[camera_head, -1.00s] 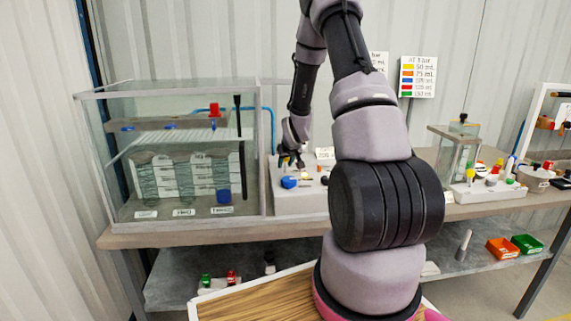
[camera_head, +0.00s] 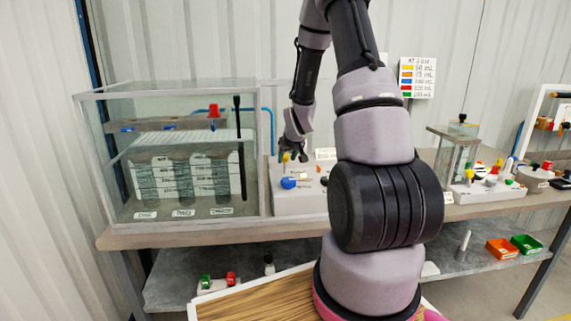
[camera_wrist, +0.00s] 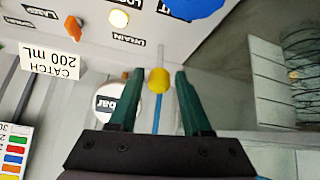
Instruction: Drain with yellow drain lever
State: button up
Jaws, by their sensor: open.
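The yellow drain lever (camera_wrist: 158,80), a yellow knob on a thin pale stem, stands between my gripper's two fingers in the wrist view. It also shows in the head view (camera_head: 286,157), on the pale control box (camera_head: 301,203). My gripper (camera_wrist: 158,73) is open, with a visible gap on each side of the knob. In the head view my gripper (camera_head: 291,155) is at the lever's top. A DRAIN label (camera_wrist: 129,38) is beside a glowing round lamp (camera_wrist: 119,18) on the panel.
A blue knob (camera_head: 288,183) and an orange switch (camera_wrist: 73,28) are on the same panel. A glass tank (camera_head: 110,190) with several vessels stands left of the box. A catch label (camera_wrist: 51,63) and gauge (camera_wrist: 118,102) are near the fingers.

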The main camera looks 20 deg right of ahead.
jog(key=v, duration=0.5)
jog(key=shift+s+r, duration=0.15)
jog(key=shift+s, duration=0.15)
jog(key=s+a+r+m, duration=0.1)
jog(key=s+a+r, duration=0.25)
jog(key=r, duration=0.25)
jog(key=s+a+r+y, duration=0.1)
jog(key=s+a+r, duration=0.1)
jog(key=s+r, duration=0.3)
jog(key=s+a+r+m, duration=0.1)
jog(key=s+a+r, duration=0.15)
jog(key=r, duration=0.45)
jog(key=s+a+r+y, duration=0.1)
jog(key=s+a+r, duration=0.2)
jog(key=s, duration=0.5)
jog(key=s+a+r+m+y, duration=0.1)
jog(key=s+a+r, duration=0.2)
jog(key=s, duration=0.6)
jog(key=shift+s+r+g+y, duration=0.3)
jog(key=shift+r+g, duration=0.1)
jog(key=shift+r, duration=0.3)
jog(key=shift+w, duration=0.1)
dwell(0.5)
